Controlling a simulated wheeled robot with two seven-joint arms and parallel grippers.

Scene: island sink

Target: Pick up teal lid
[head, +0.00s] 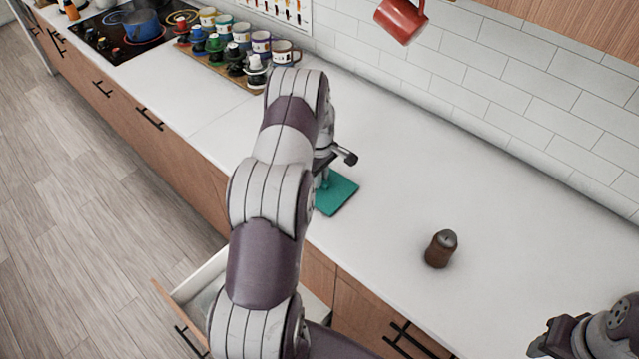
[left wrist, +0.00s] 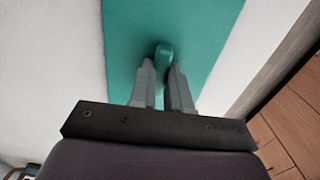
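The teal lid (head: 337,194) lies flat on the white counter near its front edge, partly hidden by my left arm in the head view. In the left wrist view the flat teal lid (left wrist: 125,35) fills the middle, with a small raised teal handle (left wrist: 163,53). My left gripper (left wrist: 162,70) is over the lid, its two fingers close together on either side of the handle, with little visible gap. The left fingertips are mostly hidden in the head view. My right gripper (head: 553,340) is at the bottom right, away from the lid; its opening is unclear.
A brown jar (head: 441,248) stands on the counter right of the lid. An open drawer (head: 190,290) juts out below the front edge. Several mugs (head: 262,42) and bottles stand on a board at the back left. A red mug (head: 400,18) shows above the counter.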

